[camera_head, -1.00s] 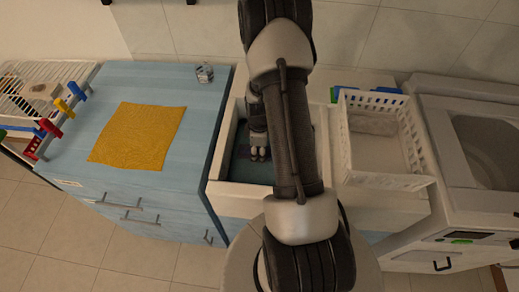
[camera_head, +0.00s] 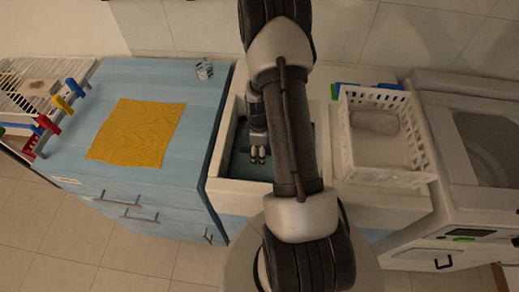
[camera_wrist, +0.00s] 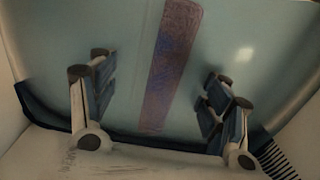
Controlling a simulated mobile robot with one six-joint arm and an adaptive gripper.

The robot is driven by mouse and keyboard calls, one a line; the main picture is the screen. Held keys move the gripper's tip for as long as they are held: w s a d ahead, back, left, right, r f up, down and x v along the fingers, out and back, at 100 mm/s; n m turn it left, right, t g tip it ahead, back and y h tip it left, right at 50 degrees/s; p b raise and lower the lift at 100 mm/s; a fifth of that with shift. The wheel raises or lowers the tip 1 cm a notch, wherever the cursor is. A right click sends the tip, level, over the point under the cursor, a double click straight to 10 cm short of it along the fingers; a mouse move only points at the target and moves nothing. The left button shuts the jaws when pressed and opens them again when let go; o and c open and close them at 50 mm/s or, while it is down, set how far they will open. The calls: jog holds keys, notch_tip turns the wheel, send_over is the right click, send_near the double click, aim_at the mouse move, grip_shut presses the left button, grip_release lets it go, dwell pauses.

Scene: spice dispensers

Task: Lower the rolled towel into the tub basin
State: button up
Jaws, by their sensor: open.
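My gripper (camera_head: 258,156) is inside the white-walled tub basin (camera_head: 240,188), pointing down, partly behind my arm in the head view. In the wrist view my gripper (camera_wrist: 160,95) is open, its two fingers wide apart. A long purple-red roll with bluish markings (camera_wrist: 172,62), which looks like the rolled towel, lies on the pale blue-green basin floor. It shows between the fingers and runs toward the top of the picture, with a gap on both sides. Neither finger touches it in this view. I cannot tell the height of the fingers above it.
A blue cabinet (camera_head: 205,115) with a yellow cloth (camera_head: 137,134) and a small glass (camera_head: 204,70) stands left of the basin. A white basket (camera_head: 385,175) holding a grey bundle (camera_head: 375,122) stands to the right, beside a white washer (camera_head: 455,185). Basin walls closely surround my gripper.

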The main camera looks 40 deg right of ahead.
notch_tip(320, 180, up, 12)
dwell(0.6)
dwell(0.5)
jog(key=s+a+r+m+t, duration=0.1)
jog(key=a+r+m, duration=0.1)
jog(key=a+r, duration=0.55)
jog(key=s+a+r+m+t, duration=0.15)
jog(key=a+r, duration=0.35)
jog(key=r, duration=0.5)
jog(key=s+a+r+m+t, duration=0.2)
jog(key=s+a+r+m, duration=0.2)
jog(key=s+a+r, duration=0.4)
jog(key=s+a, duration=0.3)
jog(key=shift+s+m, duration=0.2)
jog(key=shift+m, duration=0.15)
